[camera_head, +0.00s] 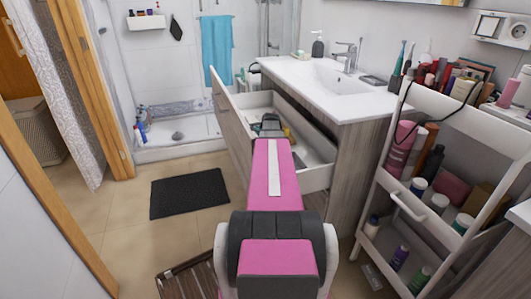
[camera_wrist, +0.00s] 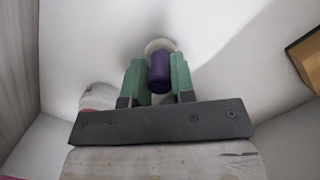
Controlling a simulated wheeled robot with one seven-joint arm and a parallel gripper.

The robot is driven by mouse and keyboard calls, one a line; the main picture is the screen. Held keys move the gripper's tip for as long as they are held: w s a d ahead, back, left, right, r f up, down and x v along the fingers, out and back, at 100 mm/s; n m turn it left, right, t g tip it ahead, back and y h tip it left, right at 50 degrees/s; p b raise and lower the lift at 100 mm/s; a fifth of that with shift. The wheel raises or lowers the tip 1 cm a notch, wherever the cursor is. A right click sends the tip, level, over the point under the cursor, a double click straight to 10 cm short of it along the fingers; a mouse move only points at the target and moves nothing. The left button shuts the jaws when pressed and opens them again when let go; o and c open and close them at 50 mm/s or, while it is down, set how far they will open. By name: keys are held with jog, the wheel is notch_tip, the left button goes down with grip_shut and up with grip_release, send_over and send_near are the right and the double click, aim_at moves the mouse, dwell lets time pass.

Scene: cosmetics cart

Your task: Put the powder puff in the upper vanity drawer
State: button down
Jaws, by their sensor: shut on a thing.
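The powder puff shows in the wrist view as a purple handle (camera_wrist: 159,72) with a pale round end (camera_wrist: 158,45) beyond it. My gripper (camera_wrist: 158,78) has its two green fingers shut on the purple handle. In the head view my gripper (camera_head: 268,126) is inside the open upper vanity drawer (camera_head: 318,178), and my arm covers part of the drawer. The puff cannot be made out there. In the wrist view the white drawer floor (camera_wrist: 95,40) lies around the puff; whether the puff touches it I cannot tell.
A brown-gold box (camera_wrist: 308,58) is at the right of the wrist view, and a whitish round item (camera_wrist: 97,97) lies left of the fingers. The sink counter (camera_head: 330,95) overhangs the drawer's back. A loaded cosmetics cart (camera_head: 430,165) stands right of the vanity.

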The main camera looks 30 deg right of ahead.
jog(key=c, duration=1)
grip_release()
jog(key=shift+o, duration=0.2)
notch_tip(320, 180, up, 12)
jog(key=s, duration=0.1)
jog(key=shift+s+d, duration=0.3)
jog(key=shift+d, duration=0.15)
